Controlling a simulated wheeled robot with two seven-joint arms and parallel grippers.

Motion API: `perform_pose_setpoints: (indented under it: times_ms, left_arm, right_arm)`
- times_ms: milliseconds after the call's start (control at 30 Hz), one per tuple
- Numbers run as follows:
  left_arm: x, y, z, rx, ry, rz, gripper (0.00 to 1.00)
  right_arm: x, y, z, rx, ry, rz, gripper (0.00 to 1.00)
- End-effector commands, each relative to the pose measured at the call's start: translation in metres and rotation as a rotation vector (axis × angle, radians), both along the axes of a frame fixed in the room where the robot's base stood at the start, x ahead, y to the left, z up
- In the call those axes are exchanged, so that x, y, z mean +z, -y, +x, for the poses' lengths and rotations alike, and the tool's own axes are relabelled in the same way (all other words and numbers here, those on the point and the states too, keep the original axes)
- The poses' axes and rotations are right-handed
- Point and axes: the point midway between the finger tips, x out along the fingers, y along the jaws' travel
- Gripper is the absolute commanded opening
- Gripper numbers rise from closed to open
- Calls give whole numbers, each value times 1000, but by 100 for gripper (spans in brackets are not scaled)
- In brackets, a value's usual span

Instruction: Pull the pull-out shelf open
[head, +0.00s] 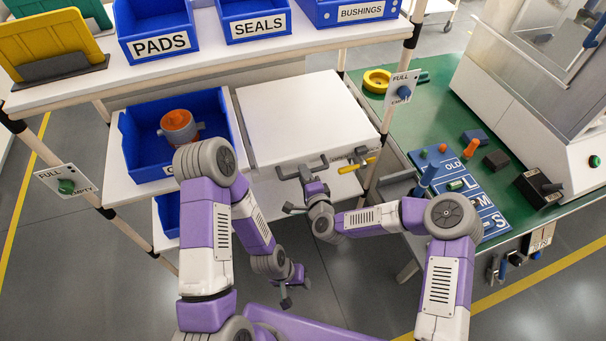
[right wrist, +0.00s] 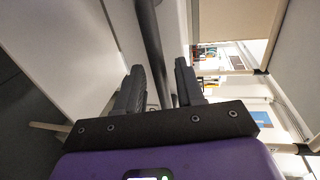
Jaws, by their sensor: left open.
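The pull-out shelf (head: 300,115) is a white flat panel in the rack, right of the blue bin, and looks pushed in. My right gripper (head: 288,190) is at its front edge, left of centre. In the right wrist view its fingers (right wrist: 158,88) are apart. A dark handle bar (right wrist: 151,45) runs between them, with a gap showing beside it. My left gripper (head: 296,288) is open and empty, low in front of the rack and away from the shelf. Part of the shelf's front is hidden by my right gripper.
A yellow lever (head: 357,165) sits at the shelf's front right corner. A blue bin (head: 127,140) with an orange and grey part stands left of it. A green workbench (head: 440,110) with a tool board is on the right. The floor in front is open.

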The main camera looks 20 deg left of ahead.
Motion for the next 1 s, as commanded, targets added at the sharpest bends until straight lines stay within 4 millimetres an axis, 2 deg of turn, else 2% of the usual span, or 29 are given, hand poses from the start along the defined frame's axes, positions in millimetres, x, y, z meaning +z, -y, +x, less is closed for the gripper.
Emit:
perform_pose_setpoints:
  times_ms: [200,467,500,733,1000]
  left_arm:
    - [-4,0,0,0,0,0,43]
    - [-4,0,0,0,0,0,43]
    - [-4,0,0,0,0,0,43]
    - [-4,0,0,0,0,0,43]
    - [-4,0,0,0,0,0,43]
  right_arm:
    - [-4,-9,13,0,0,0,38]
    - [-4,-10,14,1,0,-1,38]
    - [-4,-10,14,1,0,-1,36]
    - [-4,-10,14,1,0,-1,1]
    - [-4,-9,14,1,0,-1,0]
